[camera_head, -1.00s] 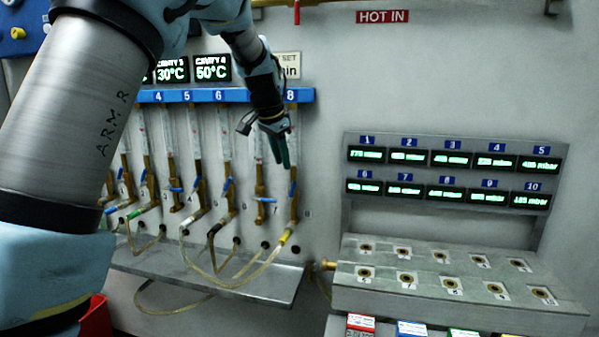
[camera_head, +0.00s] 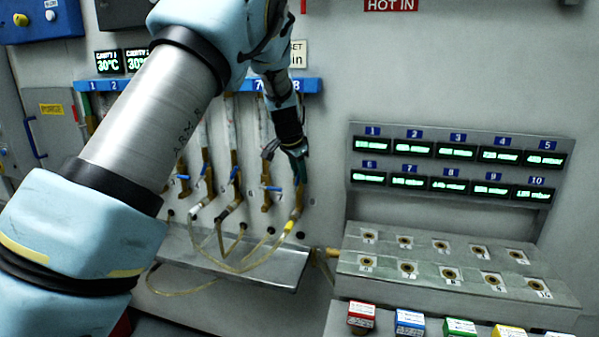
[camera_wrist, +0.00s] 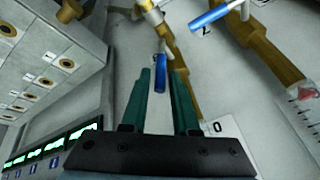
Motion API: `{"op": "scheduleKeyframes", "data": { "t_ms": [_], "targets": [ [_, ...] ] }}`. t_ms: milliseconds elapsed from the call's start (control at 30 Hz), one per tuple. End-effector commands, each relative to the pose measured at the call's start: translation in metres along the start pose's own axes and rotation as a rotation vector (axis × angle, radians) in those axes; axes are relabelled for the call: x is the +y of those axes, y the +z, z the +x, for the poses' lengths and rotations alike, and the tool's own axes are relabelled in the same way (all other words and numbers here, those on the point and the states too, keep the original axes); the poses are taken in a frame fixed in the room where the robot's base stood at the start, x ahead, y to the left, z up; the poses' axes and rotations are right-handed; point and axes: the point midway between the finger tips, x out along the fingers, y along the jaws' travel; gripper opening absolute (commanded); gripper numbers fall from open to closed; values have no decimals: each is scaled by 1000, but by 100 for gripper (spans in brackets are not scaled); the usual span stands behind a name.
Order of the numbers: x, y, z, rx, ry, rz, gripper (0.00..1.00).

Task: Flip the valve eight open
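Valve eight (camera_head: 298,197) is the rightmost brass valve in the row, below the blue label rail. In the head view my gripper (camera_head: 301,166) is in front of it, pointing down, and hides its handle. In the wrist view my gripper (camera_wrist: 164,76) has two green fingers, apart and open. A blue handle (camera_wrist: 158,75) shows between the fingertips, with brass pipe (camera_wrist: 173,45) just behind. The handle looks roughly in line with the fingers; I cannot tell whether either finger touches it.
A neighbouring valve with a blue handle (camera_wrist: 211,17) is close by on the right in the wrist view. Clear hoses (camera_head: 236,268) hang above a grey shelf (camera_head: 268,277). A display panel (camera_head: 350,190) with a port block (camera_head: 420,292) stands to the right.

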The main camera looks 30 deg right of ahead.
Motion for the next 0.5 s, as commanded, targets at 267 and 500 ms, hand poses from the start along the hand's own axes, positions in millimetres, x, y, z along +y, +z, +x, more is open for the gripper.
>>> {"op": "scheduleKeyframes", "data": {
  "t_ms": [267, 500],
  "targets": [
    [0, 0, 0, 0, 0, 0, 18],
    [0, 0, 0, 0, 0, -1, 0]
  ]
}}
